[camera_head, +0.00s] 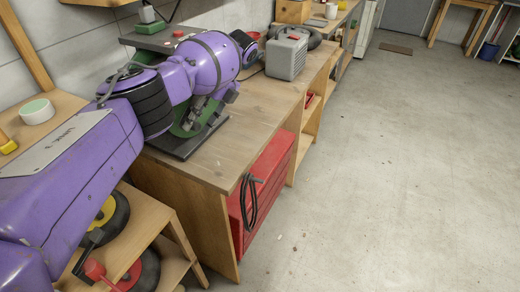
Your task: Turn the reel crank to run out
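My purple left arm comes in from the left and reaches over the workbench. A green round thing (187,128), perhaps the reel, stands on a dark base plate (190,147) and is largely hidden by my arm. My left gripper (213,101) seems to be the dark grey parts under the arm, close over the green thing. Its fingers are too small and covered to tell whether they are open or touch anything. I cannot make out a crank or hose on the green thing. My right gripper is not in view.
The wooden bench (225,158) runs away to the back, with a grey box (287,57) on it. A red cabinet (277,175) stands under it, with a black looped cable (249,205). Dark wheels (107,222) lie on the lower left shelf. The concrete floor (400,160) is clear.

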